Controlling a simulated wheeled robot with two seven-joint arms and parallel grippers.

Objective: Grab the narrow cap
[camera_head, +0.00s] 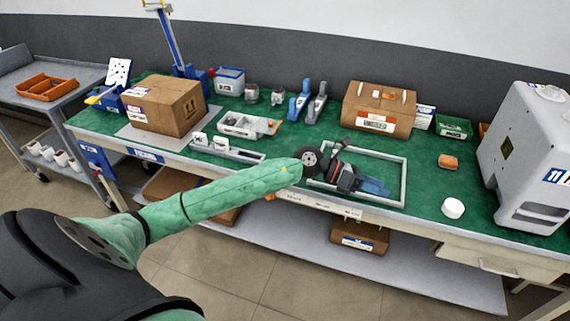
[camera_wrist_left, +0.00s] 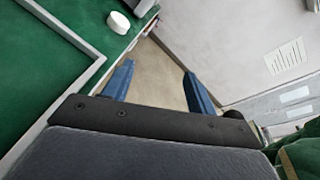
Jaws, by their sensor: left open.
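A white round cap (camera_head: 453,208) lies on the green table top near the front edge, at the right. It also shows at the top of the left wrist view (camera_wrist_left: 118,22); I cannot tell if it is the narrow one. My left gripper (camera_head: 380,187) is over the front right part of a grey frame, to the left of the cap and apart from it. Its two blue fingers (camera_wrist_left: 158,70) are spread with nothing between them. My right gripper is not in view.
The grey rectangular frame (camera_head: 404,165) lies under my left gripper. A white machine (camera_head: 530,150) stands at the right, beyond the cap. A cardboard box (camera_head: 378,105) stands farther back. The green top around the cap is clear.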

